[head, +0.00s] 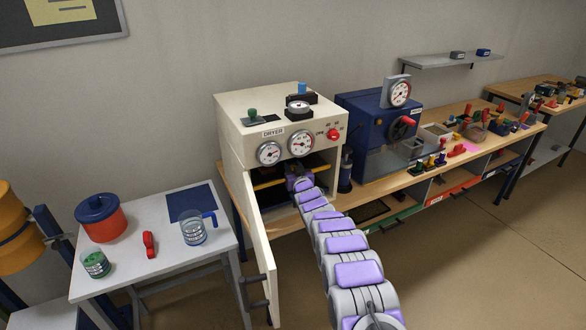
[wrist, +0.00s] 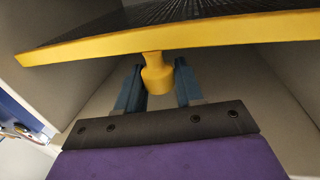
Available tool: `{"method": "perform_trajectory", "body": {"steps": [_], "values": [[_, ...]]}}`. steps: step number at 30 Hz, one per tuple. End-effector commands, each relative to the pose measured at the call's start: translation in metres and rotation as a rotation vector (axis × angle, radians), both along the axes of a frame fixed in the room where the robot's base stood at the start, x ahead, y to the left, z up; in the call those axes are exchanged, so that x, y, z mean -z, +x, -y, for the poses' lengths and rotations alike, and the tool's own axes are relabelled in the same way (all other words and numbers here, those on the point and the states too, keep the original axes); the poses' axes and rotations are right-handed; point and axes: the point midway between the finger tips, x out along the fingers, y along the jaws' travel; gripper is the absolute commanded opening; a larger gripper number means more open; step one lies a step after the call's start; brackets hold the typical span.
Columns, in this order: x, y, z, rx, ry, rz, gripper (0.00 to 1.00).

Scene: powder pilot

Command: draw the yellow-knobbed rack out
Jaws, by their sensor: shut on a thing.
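The yellow-knobbed rack shows in the wrist view as a dark mesh shelf with a yellow front edge (wrist: 190,36). Its yellow knob (wrist: 156,76) hangs below the middle of that edge, between the two blue fingers of my gripper (wrist: 158,88). My gripper is shut on the knob. In the head view the rack's yellow edge (head: 268,184) shows inside the white dryer (head: 276,134), whose door (head: 256,235) stands open. My arm reaches into the dryer and hides part of the rack and the gripper's fingers.
The open door stands close along the left of my arm. A blue machine (head: 372,125) stands right of the dryer on a wooden bench (head: 450,140) with several small items. A white table (head: 165,262) at left holds a red pot (head: 102,222) and a clear jug (head: 192,230).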

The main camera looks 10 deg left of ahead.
Motion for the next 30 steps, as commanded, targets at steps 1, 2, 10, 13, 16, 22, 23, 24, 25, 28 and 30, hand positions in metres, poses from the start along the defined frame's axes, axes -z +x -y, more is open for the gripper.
{"method": "perform_trajectory", "body": {"steps": [1,2,10,13,16,22,23,24,25,28,30], "values": [[0.0,0.0,-0.001,-0.001,0.0,0.0,0.0],[0.0,0.0,-0.001,-0.001,0.0,0.0,0.0],[-0.002,-0.008,0.004,-0.001,0.001,0.001,0.0],[-0.002,-0.015,0.009,0.0,0.0,-0.003,0.0],[-0.002,-0.023,0.015,0.0,0.0,-0.001,0.0],[-0.002,-0.044,0.029,0.0,-0.002,-0.003,0.0],[-0.002,-0.047,0.031,0.0,-0.002,-0.002,0.0],[-0.003,-0.051,0.033,-0.001,-0.001,-0.001,0.0],[-0.002,-0.054,0.036,-0.001,0.0,-0.001,0.0],[-0.002,-0.065,0.044,0.0,-0.001,-0.003,0.0],[-0.003,-0.074,0.049,0.0,-0.001,-0.001,0.0]]}}
